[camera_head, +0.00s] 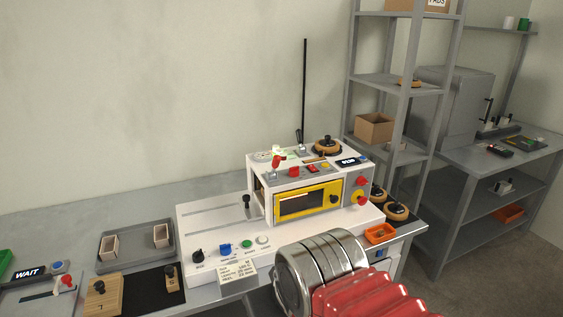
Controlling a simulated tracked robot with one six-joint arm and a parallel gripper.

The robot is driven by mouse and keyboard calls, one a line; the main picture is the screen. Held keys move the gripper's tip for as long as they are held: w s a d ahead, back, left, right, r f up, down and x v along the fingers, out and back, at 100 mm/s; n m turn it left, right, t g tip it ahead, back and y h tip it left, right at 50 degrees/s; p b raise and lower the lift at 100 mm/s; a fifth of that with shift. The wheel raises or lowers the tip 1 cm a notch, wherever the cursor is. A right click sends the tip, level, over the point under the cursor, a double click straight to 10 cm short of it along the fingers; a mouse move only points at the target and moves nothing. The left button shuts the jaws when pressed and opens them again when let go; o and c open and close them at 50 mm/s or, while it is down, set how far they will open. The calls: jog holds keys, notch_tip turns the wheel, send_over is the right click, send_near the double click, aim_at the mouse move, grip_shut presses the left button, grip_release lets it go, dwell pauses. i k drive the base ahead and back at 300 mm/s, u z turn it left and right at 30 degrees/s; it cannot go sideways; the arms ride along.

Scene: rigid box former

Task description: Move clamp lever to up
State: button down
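A white machine (360,184) with a yellow-framed window (309,200) stands on a white base on the bench. No label that I can read marks the clamp lever. A black-knobbed lever (246,202) stands upright on the base, left of the window. A red-knobbed lever (276,162) is on top of the machine at its left. Another red-knobbed lever (67,282) is on the grey panel at the far left. Silver and red parts at the bottom centre look like my arm. My gripper's fingers are not in view.
Several knobs and buttons, including a blue one (225,249), line the base's front. A grey tray (137,265) holds two small boxes at left. A small orange bin (380,233) sits at the right edge. A shelf rack (398,86) stands behind right. Bench behind the tray is clear.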

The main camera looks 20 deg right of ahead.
aim_at(277, 158)
jog(key=u, duration=0.05)
jog(key=k, duration=0.15)
jog(key=u, duration=0.35)
jog(key=i, duration=0.65)
jog(key=u, duration=0.05)
